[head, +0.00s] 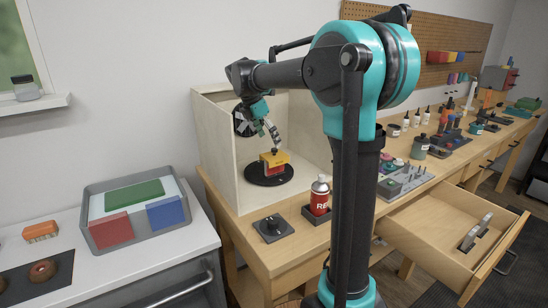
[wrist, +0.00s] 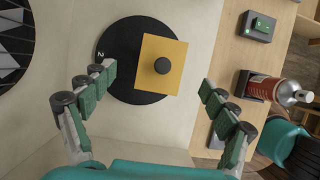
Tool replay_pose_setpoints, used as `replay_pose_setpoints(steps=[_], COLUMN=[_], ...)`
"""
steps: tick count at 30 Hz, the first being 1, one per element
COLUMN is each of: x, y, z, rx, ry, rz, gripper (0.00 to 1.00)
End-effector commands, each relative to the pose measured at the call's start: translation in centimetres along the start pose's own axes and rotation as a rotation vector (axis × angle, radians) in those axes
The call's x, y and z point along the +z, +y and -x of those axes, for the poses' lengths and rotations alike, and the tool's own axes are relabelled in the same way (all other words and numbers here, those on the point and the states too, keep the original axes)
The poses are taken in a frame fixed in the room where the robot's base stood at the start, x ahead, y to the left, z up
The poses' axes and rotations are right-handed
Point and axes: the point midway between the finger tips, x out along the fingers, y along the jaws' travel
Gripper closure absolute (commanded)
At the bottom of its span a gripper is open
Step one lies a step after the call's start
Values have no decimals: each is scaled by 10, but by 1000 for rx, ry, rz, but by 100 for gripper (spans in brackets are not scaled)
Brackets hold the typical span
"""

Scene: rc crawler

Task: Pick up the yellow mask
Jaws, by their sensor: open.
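The yellow mask (wrist: 150,80) is a flat square plate with a round black knob (wrist: 163,65) at its middle. In the head view the yellow mask (head: 281,158) lies on top of a red block (head: 275,170) on the black turntable (head: 253,180), inside the pale open-fronted booth. My gripper (wrist: 156,80) is open and empty, its fingers spread to either side of the mask in the wrist view. In the head view my gripper (head: 269,138) hangs above the mask. The gap between fingertips and knob is hard to judge.
The booth's walls (head: 215,150) stand close around my gripper, with a fan (head: 243,122) at its back. A red spray can (head: 319,195) and a small grey box (head: 272,228) stand in front on the bench. An open drawer (head: 440,245) juts out at right.

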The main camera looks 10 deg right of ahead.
Motion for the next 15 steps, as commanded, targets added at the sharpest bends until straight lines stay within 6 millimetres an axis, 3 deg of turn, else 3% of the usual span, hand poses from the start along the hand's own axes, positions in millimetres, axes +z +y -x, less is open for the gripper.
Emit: replay_pose_setpoints(steps=[8,15], x=[-4,-13], y=[-1,-4], z=[-19,-52], rx=[0,0], ry=[0,0], rz=[0,-1], gripper=[14,14])
